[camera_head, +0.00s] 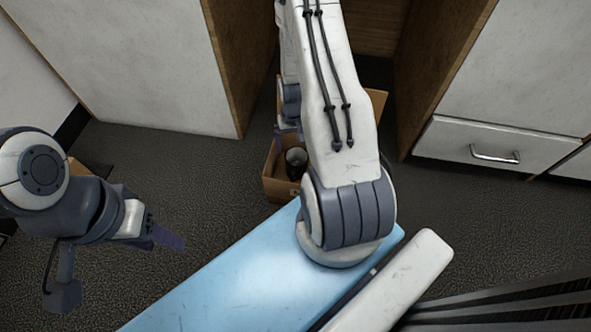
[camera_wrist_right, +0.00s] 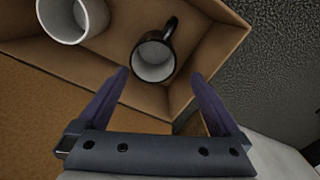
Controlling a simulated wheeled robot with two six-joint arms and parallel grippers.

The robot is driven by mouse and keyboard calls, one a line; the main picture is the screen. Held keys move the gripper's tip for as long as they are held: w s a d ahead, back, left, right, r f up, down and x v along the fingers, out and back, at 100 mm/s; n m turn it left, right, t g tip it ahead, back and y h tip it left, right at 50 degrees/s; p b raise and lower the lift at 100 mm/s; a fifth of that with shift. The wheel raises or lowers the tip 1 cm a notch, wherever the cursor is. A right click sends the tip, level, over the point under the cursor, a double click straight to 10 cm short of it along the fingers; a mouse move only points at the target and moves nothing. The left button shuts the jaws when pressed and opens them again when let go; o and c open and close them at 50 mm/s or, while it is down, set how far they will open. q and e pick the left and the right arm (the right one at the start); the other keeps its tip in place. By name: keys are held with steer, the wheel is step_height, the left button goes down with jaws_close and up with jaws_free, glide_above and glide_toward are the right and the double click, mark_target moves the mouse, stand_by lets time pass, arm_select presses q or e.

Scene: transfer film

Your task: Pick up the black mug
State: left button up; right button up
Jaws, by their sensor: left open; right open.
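The black mug (camera_wrist_right: 154,57) stands in a cardboard box (camera_wrist_right: 217,54) in the right wrist view, its white inside facing the camera and its handle toward the top right. In the head view the black mug (camera_head: 296,160) shows inside the box (camera_head: 280,191), partly beside my right arm. My right gripper (camera_wrist_right: 160,82) is open, its two purple fingers pointing toward the mug, one to each side below it in the picture; nothing is between them. In the head view my right gripper is mostly hidden behind its arm. My left gripper (camera_head: 170,237) is open and empty over the floor at left.
A white mug (camera_wrist_right: 72,18) stands in the same box, left of the black mug. The box walls rise around both. Wooden-edged cabinets (camera_head: 150,60) and a drawer (camera_head: 490,150) flank the box. Dark carpet (camera_head: 200,180) is free at left.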

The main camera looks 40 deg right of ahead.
steer(key=b, duration=0.3)
glide_above(297, 156)
steer(key=s+a, duration=0.3)
steer(key=f, duration=0.6)
steer(key=shift+s+d+f, duration=0.1)
steer(key=shift+d+f, duration=0.1)
steer(key=shift+f, duration=0.2)
step_height(297, 156, down, 5)
steer(key=b, duration=0.5)
steer(key=shift+r, duration=0.1)
steer(key=c, duration=1.4)
